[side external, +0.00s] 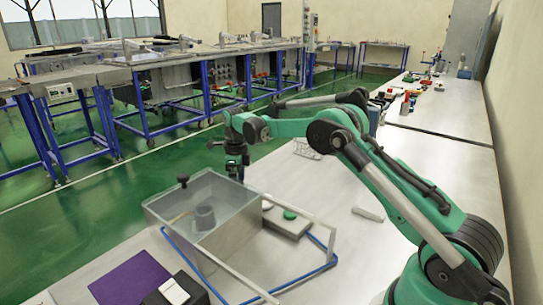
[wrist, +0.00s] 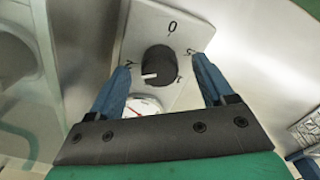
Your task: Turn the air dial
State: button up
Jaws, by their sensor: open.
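The air dial (wrist: 158,66) is a round black knob with a white pointer line, on a light grey plate (wrist: 146,24) in the wrist view. The pointer line is toward the lower left of the knob. A "0" is printed above the knob, with smaller marks around it. My gripper (wrist: 160,64) is open, its two blue fingers on either side of the knob with gaps between. I cannot tell how far the fingertips are above the plate. In the side external view my gripper (side external: 237,170) points down behind the clear-walled box, and the dial cannot be made out there.
A gauge with a red needle (wrist: 143,107) lies below the dial. The clear-walled box (side external: 217,243) has a grey cylinder (side external: 204,217) inside. A grey unit with a green button (side external: 289,214) stands right of it. A purple mat (side external: 130,277) lies at front left.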

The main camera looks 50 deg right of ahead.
jog(key=shift+f, duration=0.3)
grip_shut()
